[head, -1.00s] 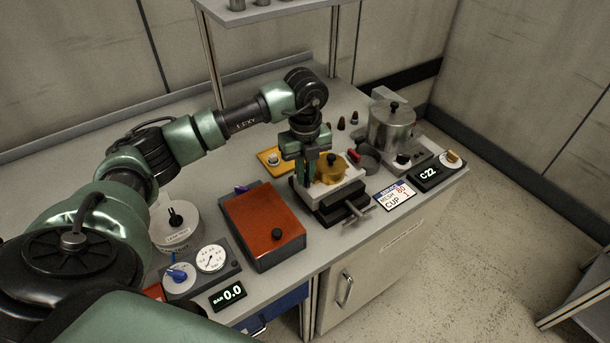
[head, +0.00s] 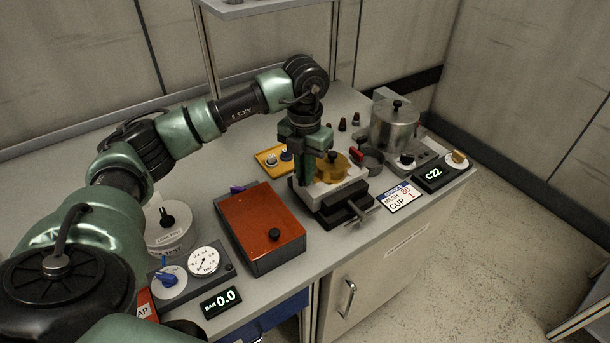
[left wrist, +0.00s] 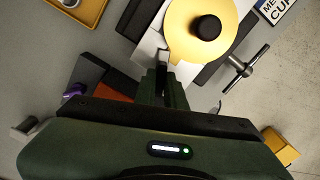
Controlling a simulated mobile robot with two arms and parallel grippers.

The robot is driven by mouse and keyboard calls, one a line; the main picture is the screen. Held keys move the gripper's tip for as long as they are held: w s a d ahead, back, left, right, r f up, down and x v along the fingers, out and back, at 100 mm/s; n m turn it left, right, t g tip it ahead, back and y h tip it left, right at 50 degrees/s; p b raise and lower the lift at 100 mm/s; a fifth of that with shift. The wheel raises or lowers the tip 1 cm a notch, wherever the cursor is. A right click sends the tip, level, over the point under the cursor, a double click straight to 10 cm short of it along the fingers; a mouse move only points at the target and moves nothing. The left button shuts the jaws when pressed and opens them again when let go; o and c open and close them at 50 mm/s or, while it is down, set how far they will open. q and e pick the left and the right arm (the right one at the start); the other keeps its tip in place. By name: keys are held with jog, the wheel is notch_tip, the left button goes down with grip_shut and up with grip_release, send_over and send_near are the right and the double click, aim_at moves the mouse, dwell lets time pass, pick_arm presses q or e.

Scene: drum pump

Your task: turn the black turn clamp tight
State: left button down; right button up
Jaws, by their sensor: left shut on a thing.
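My left gripper (head: 303,178) points down at the left side of the brass-coloured round lid (head: 331,165) on the white block. In the left wrist view its fingers (left wrist: 163,82) are close together on a small black piece, which I take to be the black turn clamp (left wrist: 163,57), at the lid's edge. The fingers hide most of the clamp, so I cannot tell how far it is turned. In the left wrist view the lid (left wrist: 193,45) has a black knob at its centre. My right gripper is not in view.
The white block sits in a dark vise with a silver T-handle (head: 361,208). An orange-topped box (head: 262,222) stands to the left. A yellow tray (head: 268,158) lies behind. A metal pot (head: 395,128) and a label card (head: 398,197) are to the right.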

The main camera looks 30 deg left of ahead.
pick_arm(q)
jog(key=m+b, duration=0.1)
jog(key=m, duration=0.3)
jog(key=shift+m+b, duration=0.35)
jog(key=shift+m, duration=0.05)
jog(key=shift+r, duration=0.1)
jog(key=c, duration=1.5)
grip_release()
notch_tip(320, 180, up, 8)
jog(key=shift+f+b, duration=0.15)
jog(key=shift+b, duration=0.45)
jog(key=shift+f, duration=0.1)
